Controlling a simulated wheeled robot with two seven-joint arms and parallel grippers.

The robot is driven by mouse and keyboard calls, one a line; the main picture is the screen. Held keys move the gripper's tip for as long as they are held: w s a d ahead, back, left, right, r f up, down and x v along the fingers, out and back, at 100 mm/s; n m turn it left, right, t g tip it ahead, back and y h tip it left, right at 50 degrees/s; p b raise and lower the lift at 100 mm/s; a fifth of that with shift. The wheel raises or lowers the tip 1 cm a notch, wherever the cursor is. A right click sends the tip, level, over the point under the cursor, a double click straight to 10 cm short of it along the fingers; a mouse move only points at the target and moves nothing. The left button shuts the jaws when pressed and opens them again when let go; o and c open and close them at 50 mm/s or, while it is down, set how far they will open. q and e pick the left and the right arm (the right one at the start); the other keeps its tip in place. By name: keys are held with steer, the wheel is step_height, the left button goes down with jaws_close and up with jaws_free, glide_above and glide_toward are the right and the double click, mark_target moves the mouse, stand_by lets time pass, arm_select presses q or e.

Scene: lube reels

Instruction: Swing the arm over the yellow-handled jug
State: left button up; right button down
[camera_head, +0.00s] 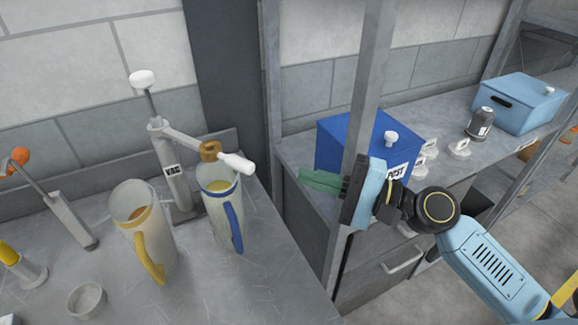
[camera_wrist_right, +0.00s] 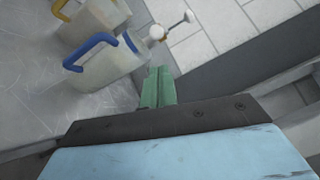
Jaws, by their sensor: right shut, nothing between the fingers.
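The yellow-handled jug (camera_head: 132,210) stands upright on the grey bench, left of the pump post labelled VAC (camera_head: 172,178). The swing arm (camera_head: 187,138) reaches right from that post. Its brass end (camera_head: 209,150) and white handle (camera_head: 237,162) are above the blue-handled jug (camera_head: 218,205). In the right wrist view, the blue-handled jug (camera_wrist_right: 108,72) is nearer than the yellow-handled jug (camera_wrist_right: 90,22), and the white handle (camera_wrist_right: 157,32) is just beyond my fingers. My right gripper (camera_head: 318,181) is shut and empty, right of the handle and apart from it. My left gripper is not in view.
A shelf frame post (camera_head: 365,75) stands beside my right gripper. Behind it are a blue box (camera_head: 340,145), a grey canister (camera_head: 480,122) and a light-blue box (camera_head: 520,102). An orange-knobbed lever (camera_head: 20,156) and a small cup (camera_head: 86,300) are at the bench's left.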

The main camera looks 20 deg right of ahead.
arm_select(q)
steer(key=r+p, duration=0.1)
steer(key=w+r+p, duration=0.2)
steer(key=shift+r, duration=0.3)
arm_select(e)
steer(key=x, duration=0.9)
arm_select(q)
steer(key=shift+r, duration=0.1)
arm_select(e)
steer(key=shift+w+a+r, duration=0.1)
steer(key=shift+a, duration=0.05)
